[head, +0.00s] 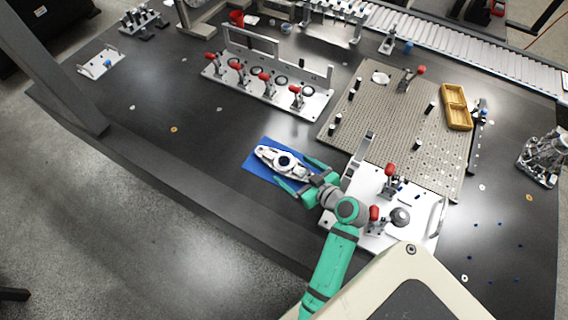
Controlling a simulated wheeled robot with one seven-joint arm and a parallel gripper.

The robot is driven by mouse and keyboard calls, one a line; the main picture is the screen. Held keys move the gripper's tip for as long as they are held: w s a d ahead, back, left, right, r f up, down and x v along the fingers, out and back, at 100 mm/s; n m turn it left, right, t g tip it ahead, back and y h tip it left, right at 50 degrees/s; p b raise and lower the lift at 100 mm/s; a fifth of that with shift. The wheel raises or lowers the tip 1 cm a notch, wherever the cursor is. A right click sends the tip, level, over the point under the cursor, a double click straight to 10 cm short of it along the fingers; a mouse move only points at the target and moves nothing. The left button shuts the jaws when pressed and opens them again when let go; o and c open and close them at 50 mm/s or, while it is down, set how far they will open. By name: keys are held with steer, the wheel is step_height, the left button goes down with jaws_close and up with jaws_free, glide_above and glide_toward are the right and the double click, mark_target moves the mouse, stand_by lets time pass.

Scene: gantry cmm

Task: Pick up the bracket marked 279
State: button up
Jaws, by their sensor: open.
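A white elongated part (275,156) with a dark round centre lies on a blue mat (259,172) near the table's front edge. It may be the bracket, but no number 279 can be read on it at this size. My green gripper (298,174) is open at the right end of this part, with one finger on its far side and one on its near side. Whether the fingers touch the part cannot be told. A light bracket-like plate (101,63) lies at the far left; no marking is legible on it.
A clamp fixture with red handles (268,88) stands behind the mat. A perforated plate (385,115) and another clamp plate (413,209) lie to the right. The dark table (150,120) left of the mat is mostly clear.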

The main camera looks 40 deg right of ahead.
mark_target(279, 160)
steer(key=shift+x, duration=3.9)
steer(key=shift+s+f, duration=0.15)
steer(key=shift+f, duration=0.05)
steer(key=c, duration=1.6)
